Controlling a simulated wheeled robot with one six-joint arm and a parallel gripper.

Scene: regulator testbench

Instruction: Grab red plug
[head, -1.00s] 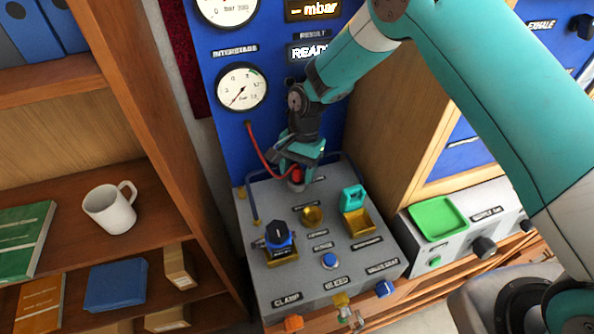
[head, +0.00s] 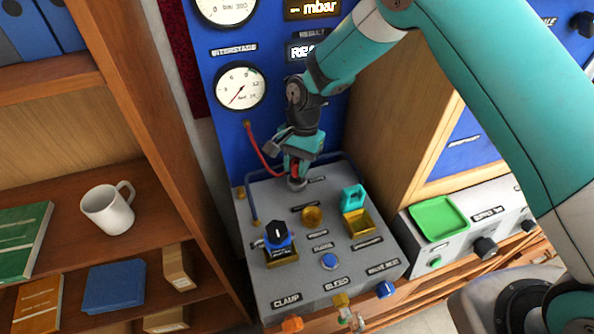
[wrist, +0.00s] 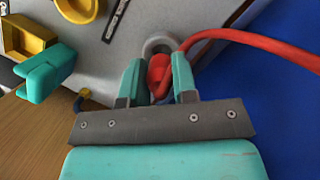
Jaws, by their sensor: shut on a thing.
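The red plug (wrist: 159,73) sits between the two teal fingers of my gripper (wrist: 158,80) in the wrist view. Its red hose runs off to the right there. In the head view my gripper (head: 296,172) is at the back of the grey bench panel, shut on the red plug (head: 294,169), which is mostly hidden by the fingers. A grey ring-shaped socket (wrist: 160,46) is right at the plug's tip; I cannot tell whether the plug is seated in it. The red hose (head: 262,155) runs from the blue panel to the plug.
On the bench stand a blue regulator with a black knob (head: 278,236), a brass cup (head: 312,216), a yellow tray (head: 361,223) with a teal piece (head: 353,197) and a blue button (head: 329,261). A wooden cabinet (head: 392,130) stands close on the right.

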